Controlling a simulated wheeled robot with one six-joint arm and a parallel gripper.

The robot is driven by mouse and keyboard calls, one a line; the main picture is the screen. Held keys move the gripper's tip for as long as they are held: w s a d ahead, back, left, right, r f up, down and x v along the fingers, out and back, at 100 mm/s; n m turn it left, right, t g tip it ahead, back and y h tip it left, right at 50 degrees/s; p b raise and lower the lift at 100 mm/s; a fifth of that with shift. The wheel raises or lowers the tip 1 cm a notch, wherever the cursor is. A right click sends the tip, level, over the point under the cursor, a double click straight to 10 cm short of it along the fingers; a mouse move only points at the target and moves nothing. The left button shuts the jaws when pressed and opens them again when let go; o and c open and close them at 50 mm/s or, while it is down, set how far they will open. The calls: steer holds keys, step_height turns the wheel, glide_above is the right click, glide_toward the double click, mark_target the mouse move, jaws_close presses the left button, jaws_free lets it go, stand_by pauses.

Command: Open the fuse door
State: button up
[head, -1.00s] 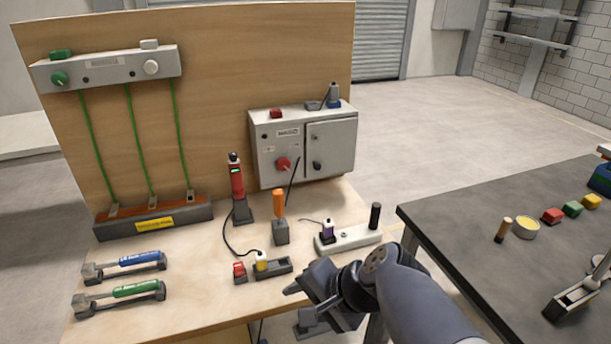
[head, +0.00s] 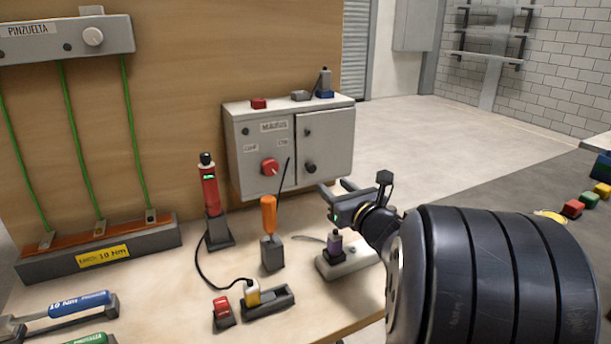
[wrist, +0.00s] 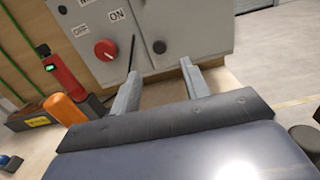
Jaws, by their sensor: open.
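The grey switch box (head: 240,165) is fixed to the wooden panel. Its right part is the fuse door (head: 335,145), which looks shut, with a black knob (head: 309,167) near its left edge. A red rotary switch (head: 270,167) is on the left part. My gripper (head: 335,186) is open and empty, in front of and just below the door's lower edge. In the wrist view, the knob (wrist: 159,47) lies ahead, roughly between and beyond the two fingertips (wrist: 160,68). The red switch (wrist: 105,50) is left of them. The fingers appear apart from the knob.
Small items sit on top of the box.

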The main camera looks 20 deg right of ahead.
mark_target(313, 169)
steer(key=w, duration=1)
steer(key=shift+w+a, duration=0.15)
steer(key=shift+a, duration=0.1)
jaws_close()
